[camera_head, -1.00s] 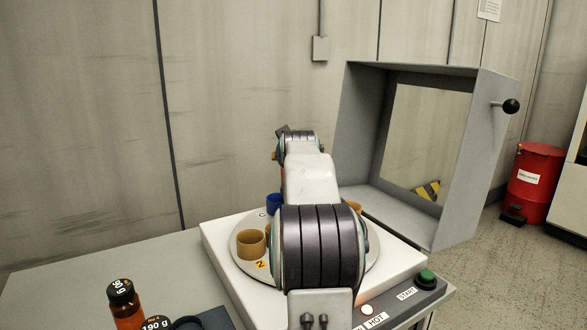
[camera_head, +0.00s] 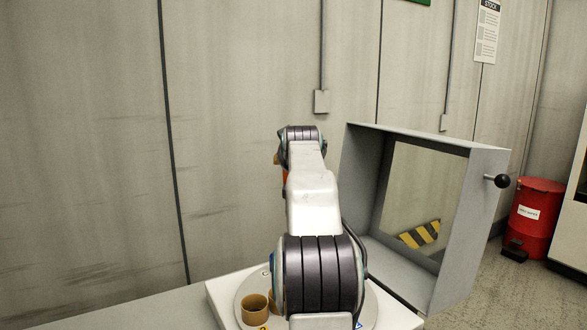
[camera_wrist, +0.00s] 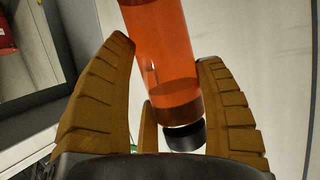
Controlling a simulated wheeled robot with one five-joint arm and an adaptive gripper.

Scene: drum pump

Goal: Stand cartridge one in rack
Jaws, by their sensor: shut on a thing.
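In the head view, a small orange part (camera_head: 286,176) shows beside my arm, and the rest is hidden behind the arm. No number can be read on the cartridge. A tan cup (camera_head: 255,309) stands on a round plate (camera_head: 243,288); I cannot tell whether this is the rack.
An open grey hood (camera_head: 464,235) with a black knob stands right of my arm. A red drum (camera_head: 537,208) stands on the floor at the far right. The table left of the plate looks clear.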

